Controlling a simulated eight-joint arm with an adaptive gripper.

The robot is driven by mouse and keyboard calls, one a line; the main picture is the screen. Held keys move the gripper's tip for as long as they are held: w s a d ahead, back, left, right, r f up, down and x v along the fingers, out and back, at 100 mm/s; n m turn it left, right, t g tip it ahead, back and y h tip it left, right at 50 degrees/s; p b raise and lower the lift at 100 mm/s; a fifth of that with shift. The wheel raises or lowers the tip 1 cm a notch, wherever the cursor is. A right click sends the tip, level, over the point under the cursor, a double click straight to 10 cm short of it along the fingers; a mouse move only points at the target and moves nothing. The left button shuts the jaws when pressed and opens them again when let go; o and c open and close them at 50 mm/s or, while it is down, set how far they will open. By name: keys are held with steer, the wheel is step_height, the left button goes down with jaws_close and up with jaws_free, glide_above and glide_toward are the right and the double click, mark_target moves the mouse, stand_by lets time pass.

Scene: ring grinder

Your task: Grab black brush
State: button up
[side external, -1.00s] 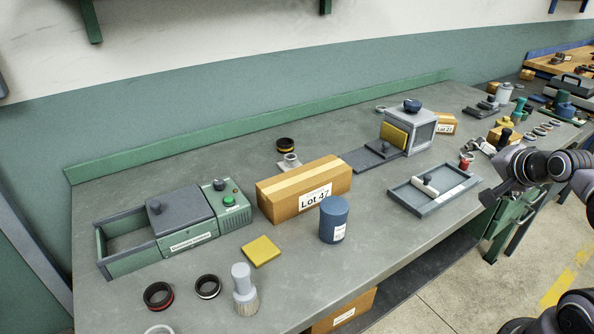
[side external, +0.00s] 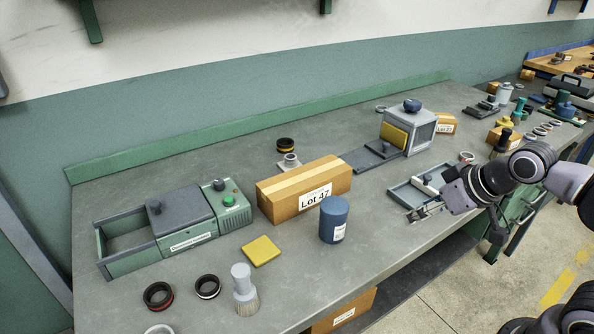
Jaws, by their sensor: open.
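A brush (side external: 244,290) stands upright, bristles down, near the front left edge of the bench. It has a light grey handle and pale bristles, and I see no clearly black brush. My gripper (side external: 425,212) is open at the front rim of a shallow grey tray (side external: 405,200), far to the right of the brush. I cannot tell whether it touches the tray. The gripper and arm hide the tray's right part. A pale bar with a dark knob (side external: 428,180) lies in the tray.
A blue cylinder (side external: 333,220) and a "Lot 47" box (side external: 305,190) stand between gripper and brush. A yellow pad (side external: 261,251), dark rings (side external: 158,295) and a green machine (side external: 185,225) are near the brush. The bench front between the blue cylinder and tray is clear.

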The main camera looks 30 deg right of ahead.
steer(key=w+d+r+m+t+h, duration=0.1)
steer(key=w+d+r+m+t, duration=0.1)
steer(key=w+d, duration=0.75)
steer(key=m+t+h, duration=0.1)
steer(key=m+h, duration=0.6)
steer(key=h, duration=0.2)
glide_toward(506, 139)
steer(key=d, duration=0.1)
steer(key=shift+w+a+x, duration=0.1)
steer(key=shift+w+x, duration=0.05)
steer(key=shift+x, duration=2.55)
steer(key=shift+w+a+x, duration=0.1)
steer(key=shift+a+x, duration=0.05)
steer(key=shift+x, duration=2.5)
jaws_close()
